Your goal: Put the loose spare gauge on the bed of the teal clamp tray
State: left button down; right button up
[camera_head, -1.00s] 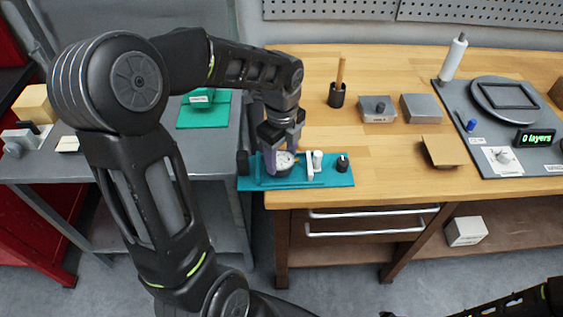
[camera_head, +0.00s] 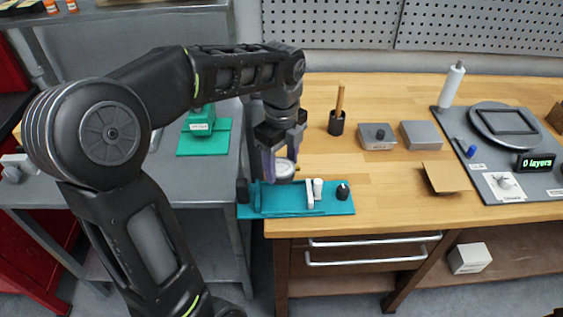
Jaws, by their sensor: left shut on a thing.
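The spare gauge (camera_head: 284,169), a round dark body with a pale dial, is between the fingers of my left gripper (camera_head: 281,160). The gripper is shut on it, pointing down, and its fingers partly hide the gauge. The teal clamp tray (camera_head: 325,206) lies at the front left corner of the wooden bench. The gauge appears above the back of the tray's bed, apart from it. My right gripper is out of view.
A grey table with a teal block on a teal plate (camera_head: 203,145) stands left of the bench. Behind the tray are a black cup with a stick (camera_head: 337,122) and grey blocks (camera_head: 377,137). A tan angled plate (camera_head: 443,177) lies right. Bench between is clear.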

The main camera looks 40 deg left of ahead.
pick_arm(q)
jog(key=shift+a+f+m+b, duration=0.25)
jog(key=shift+f+m+b, duration=0.15)
jog(key=shift+f+b, duration=0.85)
jog(key=shift+a+f+m+b, duration=0.25)
jog(key=shift+f+m+b, duration=0.25)
jog(key=shift+f, duration=1.2)
jog(key=shift+a+f+m+b, duration=0.3)
jog(key=shift+f+b, duration=0.75)
jog(key=shift+f, duration=0.45)
jog(key=shift+f+b, duration=0.35)
jog(key=shift+f, duration=0.2)
jog(key=shift+c, duration=2)
grip_release()
jog(key=shift+r, duration=3.9)
